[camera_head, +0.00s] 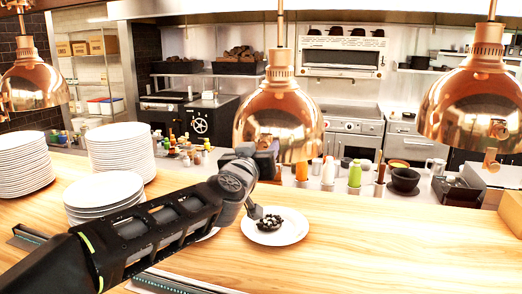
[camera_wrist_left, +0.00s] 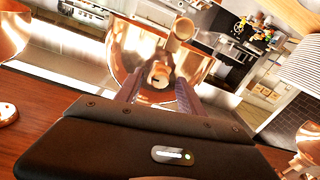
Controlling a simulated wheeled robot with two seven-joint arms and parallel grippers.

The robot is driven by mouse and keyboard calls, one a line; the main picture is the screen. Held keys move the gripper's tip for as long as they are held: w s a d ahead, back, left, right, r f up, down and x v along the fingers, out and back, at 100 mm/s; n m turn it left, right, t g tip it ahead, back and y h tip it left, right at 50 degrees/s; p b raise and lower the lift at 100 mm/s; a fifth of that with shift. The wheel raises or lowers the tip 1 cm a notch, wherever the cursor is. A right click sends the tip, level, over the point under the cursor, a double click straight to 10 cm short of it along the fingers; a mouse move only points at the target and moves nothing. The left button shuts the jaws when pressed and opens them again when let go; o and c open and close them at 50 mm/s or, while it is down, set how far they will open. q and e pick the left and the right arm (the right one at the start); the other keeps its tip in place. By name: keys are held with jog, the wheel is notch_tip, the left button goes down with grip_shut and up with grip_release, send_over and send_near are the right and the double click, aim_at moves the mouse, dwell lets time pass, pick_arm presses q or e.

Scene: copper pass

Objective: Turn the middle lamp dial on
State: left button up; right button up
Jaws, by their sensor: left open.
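The middle copper lamp (camera_head: 282,112) hangs over the wooden counter. In the left wrist view, my left gripper (camera_wrist_left: 160,92) is open, with one finger on each side of a rounded copper piece (camera_wrist_left: 161,73), which looks like the dial. The lamp's copper shade (camera_wrist_left: 205,65) is behind it. I cannot tell whether the fingers touch the dial. My right gripper is not in view.
Other copper lamps hang at left (camera_head: 38,78) and right (camera_head: 476,105). Plate stacks (camera_head: 105,192) stand on the counter (camera_head: 350,240) at left. A plate with dark food (camera_head: 290,232) lies below the middle lamp. Bottles and bowls line the back. The counter's front right is clear.

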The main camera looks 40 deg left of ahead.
pick_arm(q)
jog(key=shift+c, duration=0.3)
grip_shut()
dwell(0.3)
